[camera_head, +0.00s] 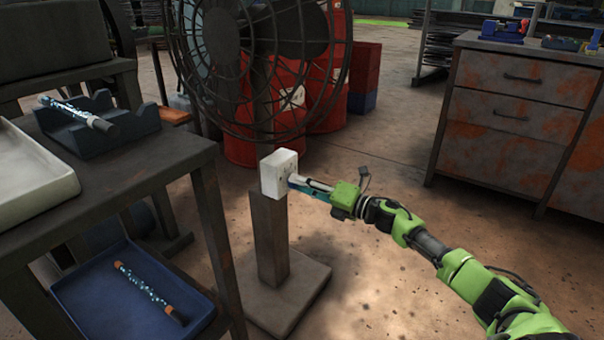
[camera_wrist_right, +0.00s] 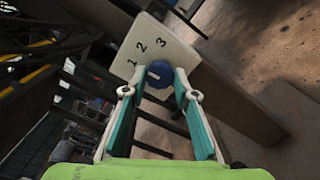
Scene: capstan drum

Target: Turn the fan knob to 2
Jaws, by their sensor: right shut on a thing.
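The white control box (camera_head: 279,172) stands on a grey post in front of the fan (camera_head: 262,65). In the right wrist view its face (camera_wrist_right: 178,50) shows the numbers 1, 2 and 3 in a row beside a round blue knob (camera_wrist_right: 160,80). A small pale mark shows on the knob; which number it points to is hard to tell. My right gripper (camera_head: 296,183) is at the box's front, and in the wrist view its fingers (camera_wrist_right: 159,83) are shut on the knob from both sides. My left gripper is not in view.
A dark workbench (camera_head: 170,158) with a blue holder (camera_head: 85,138) and a white tray (camera_head: 30,185) stands at left. A blue tray (camera_head: 95,312) is below. Red drums (camera_head: 328,100) stand behind the fan, a drawer cabinet (camera_head: 515,125) at right. Floor around the post's base is clear.

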